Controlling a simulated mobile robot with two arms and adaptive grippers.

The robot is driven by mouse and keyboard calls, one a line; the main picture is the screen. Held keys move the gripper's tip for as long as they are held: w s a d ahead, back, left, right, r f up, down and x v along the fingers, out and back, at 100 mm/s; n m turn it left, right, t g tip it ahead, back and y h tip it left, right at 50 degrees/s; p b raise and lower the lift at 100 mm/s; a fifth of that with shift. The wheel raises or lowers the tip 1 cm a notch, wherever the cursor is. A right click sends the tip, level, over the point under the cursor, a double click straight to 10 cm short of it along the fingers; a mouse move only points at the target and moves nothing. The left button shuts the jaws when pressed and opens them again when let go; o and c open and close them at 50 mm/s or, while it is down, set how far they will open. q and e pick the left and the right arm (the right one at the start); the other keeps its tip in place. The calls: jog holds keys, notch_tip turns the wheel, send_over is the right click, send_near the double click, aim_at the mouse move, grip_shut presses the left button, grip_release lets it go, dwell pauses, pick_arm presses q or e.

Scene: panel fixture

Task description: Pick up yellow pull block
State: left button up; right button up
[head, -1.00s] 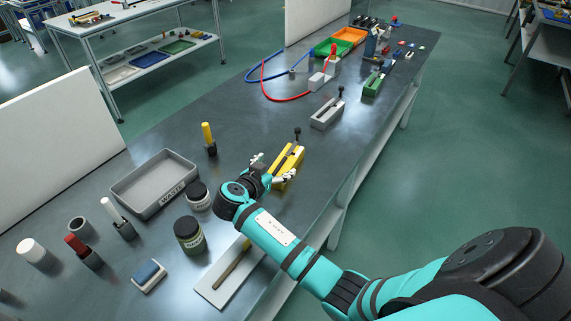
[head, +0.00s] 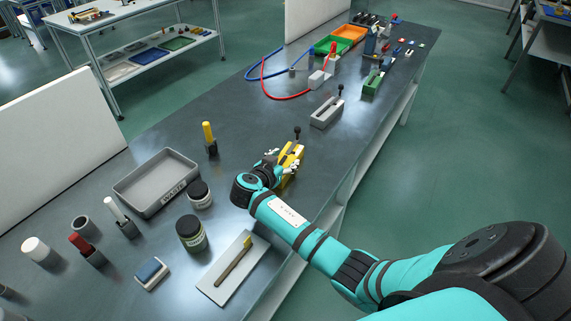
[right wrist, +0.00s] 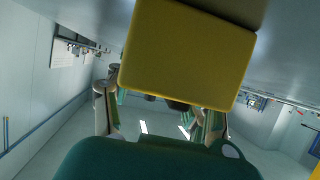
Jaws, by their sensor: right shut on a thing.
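The yellow pull block (head: 294,151) is a long yellow piece at the middle of the workbench, partly hidden by my right gripper (head: 281,165). A black knob stands at its far end. My right gripper's fingers are on either side of the block and shut on it. In the right wrist view, the block's yellow face (right wrist: 185,50) fills the upper middle, with the fingers of my right gripper (right wrist: 160,118) at its sides. I cannot tell whether the block touches the bench. My left gripper is not in view.
The dark workbench (head: 240,120) holds a grey waste tray (head: 127,186), jars (head: 191,234) and a white board with a brush (head: 216,291) at the near side. A grey block (head: 326,114) and a green block (head: 372,84) stand farther along. Bare bench lies left of the yellow block.

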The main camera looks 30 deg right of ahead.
aim_at(283, 162)
jog(key=c, duration=0.6)
jog(key=shift+o, duration=0.2)
jog(key=shift+r, duration=0.1)
jog(key=shift+w+r, duration=0.1)
jog(key=shift+r, duration=0.4)
notch_tip(283, 162, up, 2)
jog(key=shift+r+b, duration=0.1)
jog(key=shift+b, duration=0.3)
jog(key=s+d, duration=0.3)
jog(key=d, duration=0.1)
jog(key=s+d+r+b, duration=0.1)
jog(key=s+d, duration=0.2)
jog(key=s+d+b, duration=0.1)
jog(key=s+d, duration=0.2)
jog(key=d, duration=0.1)
jog(key=shift+d+r, duration=0.25)
jog(key=shift+d, duration=0.1)
jog(key=shift+s+d+r, duration=0.15)
jog(key=shift+s+d, duration=0.2)
jog(key=shift+d, duration=0.2)
